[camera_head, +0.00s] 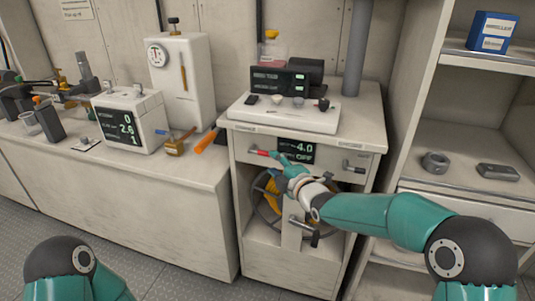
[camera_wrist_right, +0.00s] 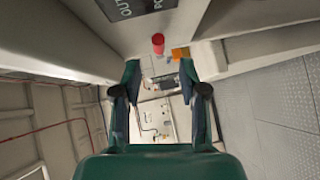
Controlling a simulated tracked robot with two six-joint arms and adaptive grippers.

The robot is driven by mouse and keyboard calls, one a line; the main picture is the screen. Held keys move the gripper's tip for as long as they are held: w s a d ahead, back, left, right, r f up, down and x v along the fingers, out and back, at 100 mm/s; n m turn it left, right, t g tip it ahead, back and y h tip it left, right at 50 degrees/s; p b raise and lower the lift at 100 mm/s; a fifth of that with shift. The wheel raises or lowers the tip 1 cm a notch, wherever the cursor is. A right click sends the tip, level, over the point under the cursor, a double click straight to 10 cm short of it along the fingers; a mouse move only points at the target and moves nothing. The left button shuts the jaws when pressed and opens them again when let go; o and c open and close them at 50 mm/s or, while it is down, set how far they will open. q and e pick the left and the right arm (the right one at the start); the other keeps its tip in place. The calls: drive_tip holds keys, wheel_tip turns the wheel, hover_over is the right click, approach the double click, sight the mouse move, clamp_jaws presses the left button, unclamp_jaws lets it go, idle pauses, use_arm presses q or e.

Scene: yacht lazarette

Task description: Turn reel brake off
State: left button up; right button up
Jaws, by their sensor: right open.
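The reel cabinet (camera_head: 335,262) stands in the middle of the head view, with a wheel-like reel (camera_head: 267,205) with yellow parts in its open lower bay. A red-tipped lever (camera_head: 262,153) sticks out at the left of its front panel. A dark display (camera_head: 297,151) beside it reads "4.0" and "OFF". I cannot tell which handle is the brake. My right gripper (camera_head: 279,168) is open and empty just in front of the panel, near the red tip. In the wrist view the red tip (camera_wrist_right: 158,42) lies beyond the fingertips, apart from them. My left gripper is out of view.
A grey handle (camera_head: 354,167) is on the panel's right, and a dark-ended handle (camera_head: 305,230) projects below, near my right forearm. Open shelves (camera_head: 440,140) stand at the right.

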sight(264, 155)
drive_tip(key=p+x, duration=0.1)
drive_tip(key=x, duration=0.5)
drive_tip(key=shift+w+a, duration=0.15)
drive_tip(key=shift+w, duration=0.25)
clamp_jaws()
